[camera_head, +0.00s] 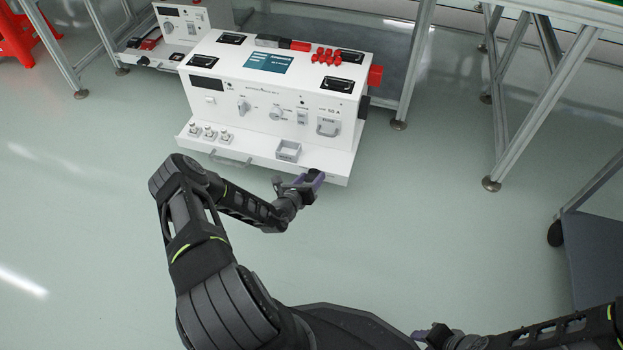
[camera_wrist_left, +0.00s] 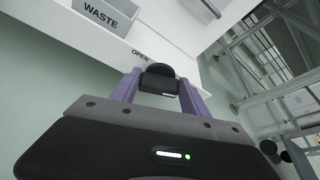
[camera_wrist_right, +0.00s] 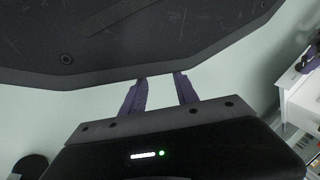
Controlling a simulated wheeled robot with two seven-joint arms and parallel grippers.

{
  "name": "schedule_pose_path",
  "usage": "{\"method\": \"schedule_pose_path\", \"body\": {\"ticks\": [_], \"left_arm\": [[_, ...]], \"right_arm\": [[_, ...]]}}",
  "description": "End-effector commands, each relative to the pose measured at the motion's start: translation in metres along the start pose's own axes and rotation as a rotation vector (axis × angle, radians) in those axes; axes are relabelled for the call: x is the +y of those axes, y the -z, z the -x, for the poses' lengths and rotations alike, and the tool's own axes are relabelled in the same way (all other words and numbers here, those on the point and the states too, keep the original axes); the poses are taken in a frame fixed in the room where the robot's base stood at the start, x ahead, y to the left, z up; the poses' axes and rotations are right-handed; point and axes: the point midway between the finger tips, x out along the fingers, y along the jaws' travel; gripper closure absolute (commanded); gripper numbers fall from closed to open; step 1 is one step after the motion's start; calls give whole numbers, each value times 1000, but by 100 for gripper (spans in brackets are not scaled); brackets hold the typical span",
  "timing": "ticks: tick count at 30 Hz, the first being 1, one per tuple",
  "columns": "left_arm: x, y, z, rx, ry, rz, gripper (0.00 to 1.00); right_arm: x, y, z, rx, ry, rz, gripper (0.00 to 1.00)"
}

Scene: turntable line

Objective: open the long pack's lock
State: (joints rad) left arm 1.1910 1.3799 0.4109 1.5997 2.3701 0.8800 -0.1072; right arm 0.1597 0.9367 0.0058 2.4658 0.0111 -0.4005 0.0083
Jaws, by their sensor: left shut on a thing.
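The long white pack (camera_head: 215,92) has knobs, a small handle and a blue label; a ledge (camera_head: 265,160) juts from its foot. My left gripper (camera_head: 308,181) is at the ledge's front right. In the left wrist view its purple fingers are shut on a black knob (camera_wrist_left: 160,80), the lock, beside the word OPEN (camera_wrist_left: 140,56). The fingers partly hide the knob, and its turn angle cannot be told. My right gripper (camera_wrist_right: 161,95) is open and empty, low over the floor; it also shows at the bottom of the head view (camera_head: 432,334).
A grey square bin (camera_head: 288,150) marked WASTE stands on the ledge, with small white parts (camera_head: 208,133) at its left. Red pieces (camera_head: 326,56) lie on top of the pack. Metal table frames (camera_head: 550,100) stand at the right. The floor in front is clear.

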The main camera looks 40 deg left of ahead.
Motion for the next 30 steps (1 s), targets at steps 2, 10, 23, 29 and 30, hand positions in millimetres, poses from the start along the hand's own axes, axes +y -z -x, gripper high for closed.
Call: {"method": "schedule_pose_path", "body": {"ticks": [2, 10, 23, 29, 30], "left_arm": [[3, 2, 0, -1, 26, 62, 88], [8, 4, -2, -1, 125, 298, 88], [12, 8, -3, -2, 282, 678, 88], [14, 8, -3, -1, 350, 847, 88], [14, 8, -3, -1, 363, 877, 88]], "right_arm": [[2, 0, -5, 2, 0, 0, 64], [7, 2, -21, 6, 2, -2, 64], [18, 5, -50, 8, 9, -5, 64], [21, 6, -57, 9, 11, -6, 64], [21, 7, -58, 9, 11, -6, 64]]}}
